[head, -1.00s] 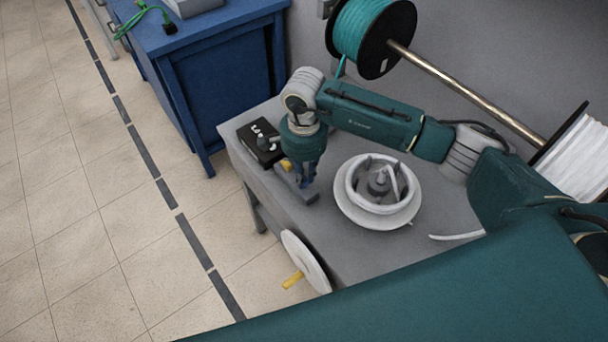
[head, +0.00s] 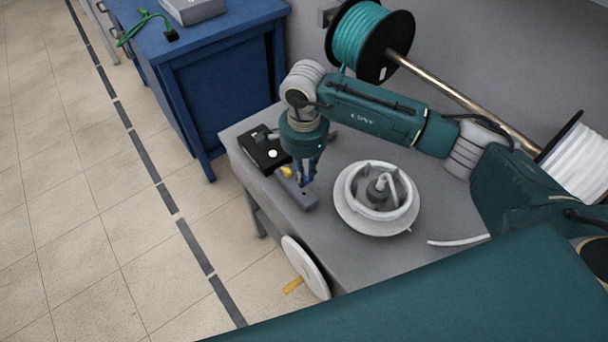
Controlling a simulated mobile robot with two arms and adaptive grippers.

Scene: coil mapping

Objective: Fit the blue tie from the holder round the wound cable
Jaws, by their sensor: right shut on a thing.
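My right gripper (head: 307,180) points down at the tie holder (head: 300,198), a small grey block near the table's left edge. It is shut on the blue tie (head: 308,174), of which only small blue parts show between the fingers. I cannot tell whether the tie is clear of the holder. The wound cable (head: 353,188) is a white ring on the grey winder (head: 378,222), to the right of the gripper and apart from it. My left gripper is not in view.
A black control box (head: 262,155) stands left of the gripper. A white handwheel with a yellow handle (head: 293,286) is on the table's front side. A loose white cable end (head: 460,241) lies right of the winder. Teal (head: 358,32) and white (head: 582,160) spools hang behind.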

